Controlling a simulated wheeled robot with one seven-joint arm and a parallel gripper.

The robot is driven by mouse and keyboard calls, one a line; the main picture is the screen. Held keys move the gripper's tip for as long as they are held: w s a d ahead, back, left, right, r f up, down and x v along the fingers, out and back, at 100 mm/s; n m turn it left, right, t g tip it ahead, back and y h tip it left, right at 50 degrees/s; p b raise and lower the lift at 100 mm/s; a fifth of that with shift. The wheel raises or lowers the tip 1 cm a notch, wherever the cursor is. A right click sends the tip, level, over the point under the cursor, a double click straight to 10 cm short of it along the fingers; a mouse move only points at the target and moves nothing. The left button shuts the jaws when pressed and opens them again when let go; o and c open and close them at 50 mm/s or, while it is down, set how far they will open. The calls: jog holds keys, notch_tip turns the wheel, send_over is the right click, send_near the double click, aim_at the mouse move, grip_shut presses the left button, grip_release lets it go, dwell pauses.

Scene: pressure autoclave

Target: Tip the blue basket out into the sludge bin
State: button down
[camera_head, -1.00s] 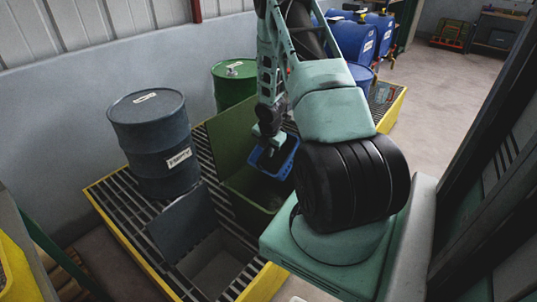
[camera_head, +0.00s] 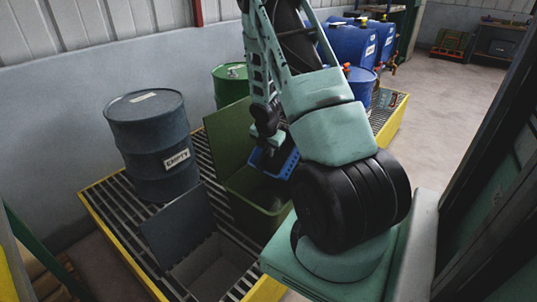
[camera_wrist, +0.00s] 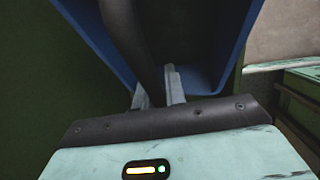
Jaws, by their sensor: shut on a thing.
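The blue basket (camera_head: 283,163) is over the mouth of the open green bin (camera_head: 262,203) in the head view, partly hidden by my arm. My gripper (camera_head: 266,150) is at its upper left side. In the wrist view, my gripper (camera_wrist: 160,88) is shut on a dark bar, seemingly the basket's handle, with blue basket walls (camera_wrist: 218,75) on both sides. The basket looks tilted; its contents cannot be made out. A grey bin (camera_head: 212,268) with its lid up is nearer. No label shows which is the sludge bin.
The bins sit in a yellow-edged grated pallet (camera_head: 119,216). A dark drum marked EMPTY (camera_head: 153,145) stands at left, a green drum (camera_head: 231,85) behind the raised green lid (camera_head: 229,135). Blue drums (camera_head: 358,45) stand at the back. Open floor (camera_head: 440,105) lies right.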

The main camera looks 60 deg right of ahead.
aim_at(260, 161)
jog(key=shift+w+a+f+h+b, duration=0.1)
jog(key=shift+a+f+h+b, duration=0.3)
jog(key=shift+b, duration=3.35)
jog(key=shift+a+f+h+b, duration=0.1)
jog(key=shift+a+h+b, duration=0.6)
jog(key=shift+b, duration=3.05)
jog(key=h+b, duration=0.1)
jog(key=b, duration=0.3)
jog(key=f+h+b, duration=0.1)
jog(key=b, duration=0.4)
jog(key=shift+w+a+f+n+g, duration=0.1)
jog(key=shift+a+f+n+g, duration=0.05)
jog(key=shift+a+n+g, duration=0.2)
jog(key=f+h+b, duration=0.1)
jog(key=b, duration=0.3)
jog(key=shift+a+h, duration=0.4)
